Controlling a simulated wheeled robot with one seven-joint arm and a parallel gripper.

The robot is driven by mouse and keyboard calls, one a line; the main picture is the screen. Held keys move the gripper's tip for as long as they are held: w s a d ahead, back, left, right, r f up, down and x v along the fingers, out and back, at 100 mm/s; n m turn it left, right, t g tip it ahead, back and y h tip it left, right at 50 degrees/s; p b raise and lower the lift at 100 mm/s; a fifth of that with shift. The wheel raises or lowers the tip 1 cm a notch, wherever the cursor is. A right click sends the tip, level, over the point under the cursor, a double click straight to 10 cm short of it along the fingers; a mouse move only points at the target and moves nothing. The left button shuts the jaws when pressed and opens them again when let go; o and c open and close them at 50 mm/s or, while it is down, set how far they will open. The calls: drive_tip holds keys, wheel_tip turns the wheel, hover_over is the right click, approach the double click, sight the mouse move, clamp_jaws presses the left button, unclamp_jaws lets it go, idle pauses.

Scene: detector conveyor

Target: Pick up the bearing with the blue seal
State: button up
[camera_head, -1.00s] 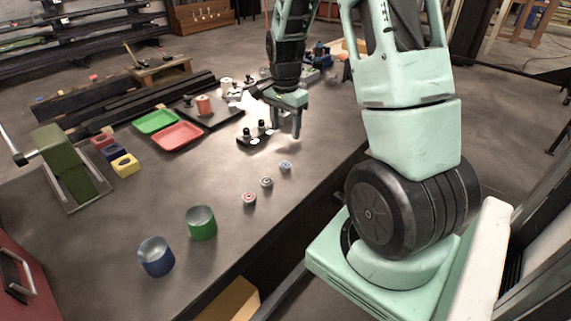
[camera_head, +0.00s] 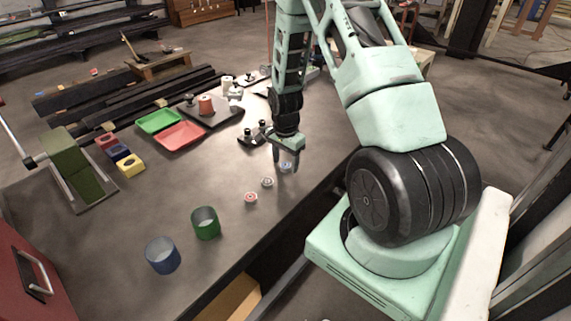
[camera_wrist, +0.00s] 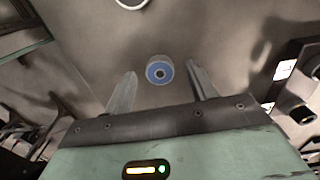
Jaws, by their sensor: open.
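The bearing with the blue seal (camera_head: 286,167) lies on the grey table, the rightmost of three small bearings in a row. In the head view my gripper (camera_head: 285,163) is right over it and partly covers it. In the wrist view the blue-sealed bearing (camera_wrist: 159,70) lies just beyond and between the two fingertips (camera_wrist: 162,74). The fingers are apart with nothing held. A grey-sealed bearing (camera_head: 267,182) and a red-sealed bearing (camera_head: 250,198) lie to the left and nearer.
A green cup (camera_head: 205,222) and a blue cup (camera_head: 162,255) stand near the front. A black fixture with pegs (camera_head: 252,139) stands close behind my gripper; it also shows at the right of the wrist view (camera_wrist: 297,100). Red (camera_head: 180,136) and green trays lie farther left.

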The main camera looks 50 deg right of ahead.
sight(285, 165)
drive_tip(key=shift+f, duration=0.35)
drive_tip(key=c, duration=1.1)
drive_tip(key=shift+r, duration=0.15)
wheel_tip(285, 165, up, 10)
drive_tip(key=b, duration=0.2)
drive_tip(key=shift+b, duration=0.35)
